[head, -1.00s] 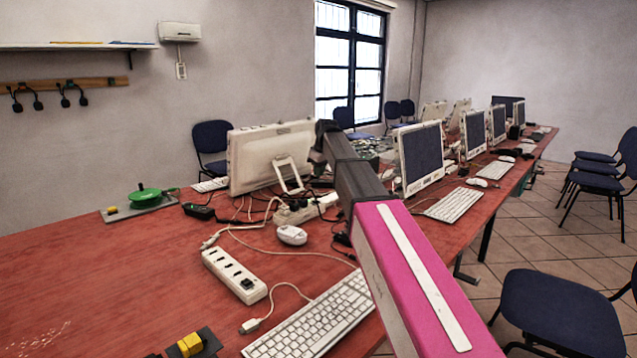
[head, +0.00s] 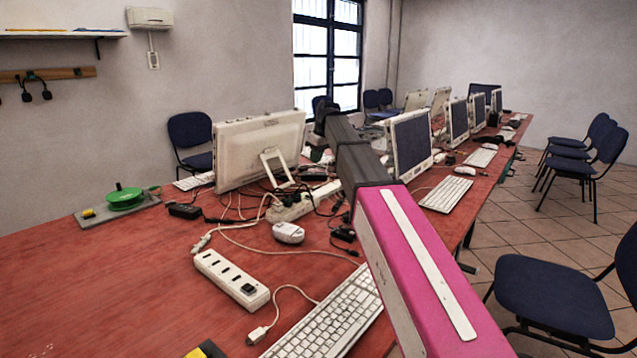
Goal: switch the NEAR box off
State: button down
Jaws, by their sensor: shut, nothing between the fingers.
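A white power strip (head: 231,279) lies nearest on the red table, with a row of sockets and a dark rocker switch (head: 248,289) at its near right end. I cannot tell which way the rocker is set. A second white strip (head: 292,207) lies farther back among cables, partly covered by plugs. My pink and grey arm reaches from the lower right up past the monitors.
A white keyboard (head: 329,318), a mouse (head: 288,233) and loose cables lie around the near strip. A green reel (head: 124,196) sits on a plate at the left. A monitor (head: 258,148) stands behind. The table's left front is clear.

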aim_at(308, 195)
jog(key=shift+d, duration=0.2)
jog(key=shift+w+d, duration=0.1)
jog(key=x, duration=0.8)
jog(key=s+x, duration=0.1)
jog(key=x, duration=0.3)
jog(key=shift+d+f, duration=0.15)
jog(key=shift+f, duration=0.9)
